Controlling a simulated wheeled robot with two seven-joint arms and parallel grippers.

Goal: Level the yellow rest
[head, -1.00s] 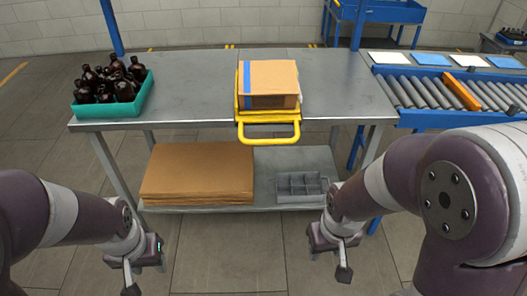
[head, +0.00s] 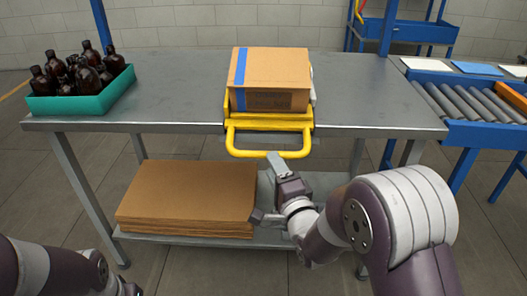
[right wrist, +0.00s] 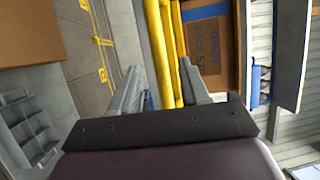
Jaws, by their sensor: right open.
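The yellow rest (head: 268,122) sits at the front edge of the table, with its looped handle (head: 268,153) sticking out past the edge. A cardboard box with a blue stripe (head: 270,70) stands on it. I cannot tell how far the rest tilts. My right gripper (head: 267,190) is open and empty, just below and in front of the handle. In the right wrist view, the handle's yellow bars (right wrist: 158,50) show beyond and between the open fingers (right wrist: 160,85), apart from them as far as I can see.
A teal crate (head: 88,103) of amber bottles (head: 75,75) stands at the table's left. Flattened cardboard (head: 187,195) lies on the lower shelf. A roller conveyor (head: 470,100) is at the right. The grey tabletop (head: 370,95) is clear right of the box.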

